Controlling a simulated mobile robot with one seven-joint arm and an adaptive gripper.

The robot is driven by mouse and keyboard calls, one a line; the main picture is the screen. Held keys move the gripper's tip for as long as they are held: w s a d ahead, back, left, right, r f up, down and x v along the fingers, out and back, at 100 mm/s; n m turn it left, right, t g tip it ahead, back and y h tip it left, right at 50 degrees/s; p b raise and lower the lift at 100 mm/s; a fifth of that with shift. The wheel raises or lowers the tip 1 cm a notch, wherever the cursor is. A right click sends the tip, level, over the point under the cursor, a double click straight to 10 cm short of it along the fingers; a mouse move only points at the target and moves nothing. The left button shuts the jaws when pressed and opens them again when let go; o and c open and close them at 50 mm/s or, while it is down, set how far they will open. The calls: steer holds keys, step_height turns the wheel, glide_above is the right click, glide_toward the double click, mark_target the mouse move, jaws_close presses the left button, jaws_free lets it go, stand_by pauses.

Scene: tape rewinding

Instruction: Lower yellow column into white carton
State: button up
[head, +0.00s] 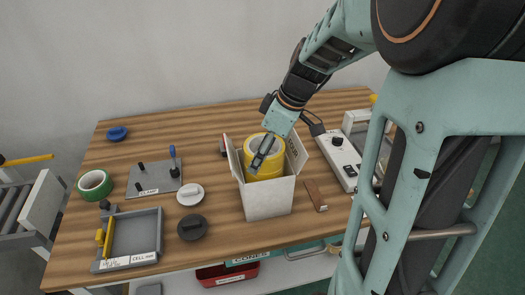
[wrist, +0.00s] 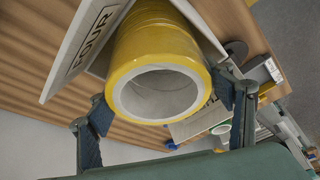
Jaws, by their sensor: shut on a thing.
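The yellow column (head: 260,162) is a short stack of yellow tape with a pale hollow core. In the head view its lower part is hidden inside the open white carton (head: 268,198), and its top stands around the rim. It also shows close up in the wrist view (wrist: 155,45), with a carton flap (wrist: 82,45) marked "FOUR" beside it. My gripper (head: 264,152) reaches down from above and is shut on the column. In the wrist view its two fingers (wrist: 165,115) press on opposite sides of the column. Whether the column touches the carton floor is hidden.
A white control box (head: 336,155) stands right of the carton, with a brown strip (head: 316,195) between. Left are a dark round knob (head: 192,227), a white disc (head: 190,193), a clamp plate (head: 154,178), a grey tray (head: 135,236) and green tape (head: 95,184). The carton flaps stand open.

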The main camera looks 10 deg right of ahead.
steer(key=shift+f+b, duration=0.55)
steer(key=shift+f, duration=0.1)
steer(key=shift+f+b, duration=0.55)
steer(key=shift+b, duration=0.05)
steer(key=o, duration=1.7)
steer(key=shift+o, duration=1)
steer(key=shift+r, duration=0.1)
step_height(320, 180, up, 7)
steer(key=p, duration=0.4)
